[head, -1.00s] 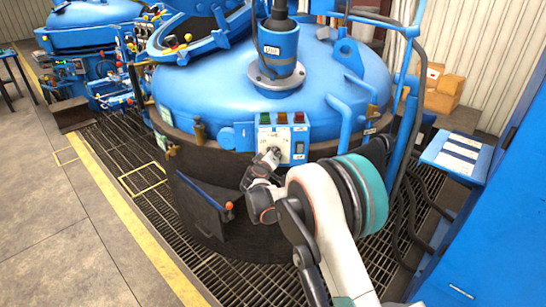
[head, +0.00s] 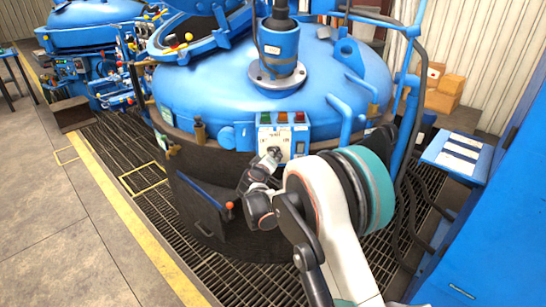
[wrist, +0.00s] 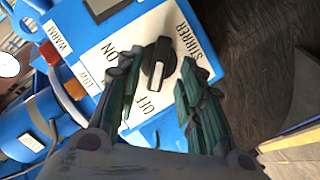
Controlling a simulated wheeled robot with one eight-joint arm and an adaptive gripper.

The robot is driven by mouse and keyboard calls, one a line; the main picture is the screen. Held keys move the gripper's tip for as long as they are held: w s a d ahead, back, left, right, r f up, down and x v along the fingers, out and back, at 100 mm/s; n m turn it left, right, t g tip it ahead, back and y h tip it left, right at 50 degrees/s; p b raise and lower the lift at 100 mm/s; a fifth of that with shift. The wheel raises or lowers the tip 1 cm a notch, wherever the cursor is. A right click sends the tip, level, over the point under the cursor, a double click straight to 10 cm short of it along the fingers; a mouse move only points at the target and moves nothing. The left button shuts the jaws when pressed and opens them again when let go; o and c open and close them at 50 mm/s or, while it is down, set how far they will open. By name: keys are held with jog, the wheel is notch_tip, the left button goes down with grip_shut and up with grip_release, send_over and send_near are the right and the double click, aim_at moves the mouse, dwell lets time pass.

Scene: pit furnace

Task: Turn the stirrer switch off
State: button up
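The stirrer switch (wrist: 157,66) is a black rotary knob with a pale line on a white plate, in the wrist view. The plate is marked ON, OFF and STIRRER. The knob's long axis runs top to bottom, tilted slightly, and its lower end is near OFF. My gripper (wrist: 161,62) is open, with one finger on each side of the knob; I cannot tell whether they touch it. In the head view my gripper (head: 270,157) is at the front of the control box (head: 298,142) and hides the knob.
The box is mounted on the front of a blue-lidded furnace (head: 210,80) and carries several lamps. A lever with an orange knob (head: 230,206) sticks out below left of the box. Blue pipes (head: 347,118) rise to its right.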

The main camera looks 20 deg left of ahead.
jog(key=v, duration=0.9)
jog(key=shift+w+d, duration=0.1)
